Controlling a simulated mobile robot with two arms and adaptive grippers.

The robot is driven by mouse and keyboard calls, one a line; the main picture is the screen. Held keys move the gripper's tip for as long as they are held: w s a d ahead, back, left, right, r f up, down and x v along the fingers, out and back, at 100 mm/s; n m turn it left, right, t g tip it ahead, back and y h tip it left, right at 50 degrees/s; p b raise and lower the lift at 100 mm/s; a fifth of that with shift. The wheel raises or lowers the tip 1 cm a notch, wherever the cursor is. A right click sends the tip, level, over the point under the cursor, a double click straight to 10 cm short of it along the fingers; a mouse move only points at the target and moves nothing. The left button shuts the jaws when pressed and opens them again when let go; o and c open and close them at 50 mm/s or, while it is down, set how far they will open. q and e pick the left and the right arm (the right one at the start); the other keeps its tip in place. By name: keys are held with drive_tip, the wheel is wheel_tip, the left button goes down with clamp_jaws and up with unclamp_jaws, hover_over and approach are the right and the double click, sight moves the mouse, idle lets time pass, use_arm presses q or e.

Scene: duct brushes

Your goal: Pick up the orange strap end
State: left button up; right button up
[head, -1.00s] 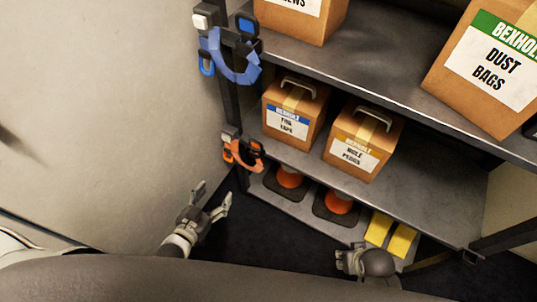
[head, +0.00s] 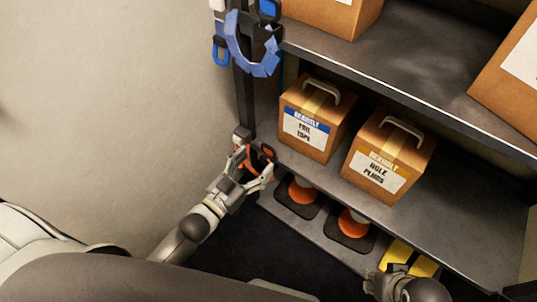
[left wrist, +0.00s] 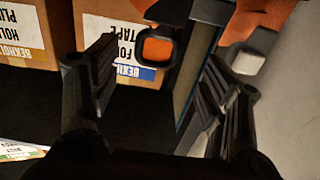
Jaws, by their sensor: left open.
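The orange strap (head: 246,160) hangs on the rack's upright post at the lower shelf's left end. In the left wrist view its orange band (left wrist: 262,20) shows at the upper right, and a dark square piece with orange on it, seemingly the strap end (left wrist: 157,47), hangs between the fingertips. My left gripper (head: 255,167) is open around the strap; it also shows in the left wrist view (left wrist: 155,85), with nothing visibly clamped. It hides part of the strap in the head view. My right gripper (head: 374,284) shows only partly, low in the head view.
A blue strap (head: 250,55) hangs higher on the same post (head: 244,100). The foil tape box (head: 312,120) and hole plugs box (head: 388,158) stand on the shelf to the right. Orange-and-black cones (head: 353,224) and yellow items (head: 398,252) are below. A bare wall is left.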

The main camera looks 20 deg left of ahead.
sight(266, 160)
use_arm(q)
drive_tip(key=b+x, duration=0.1)
drive_tip(key=x, duration=0.3)
drive_tip(key=shift+w+d, duration=0.3)
use_arm(e)
drive_tip(key=v, duration=0.3)
drive_tip(key=shift+r, duration=0.2)
use_arm(q)
drive_tip(key=shift+c, duration=0.3)
drive_tip(key=c, duration=1.1)
drive_tip(key=shift+r, duration=0.1)
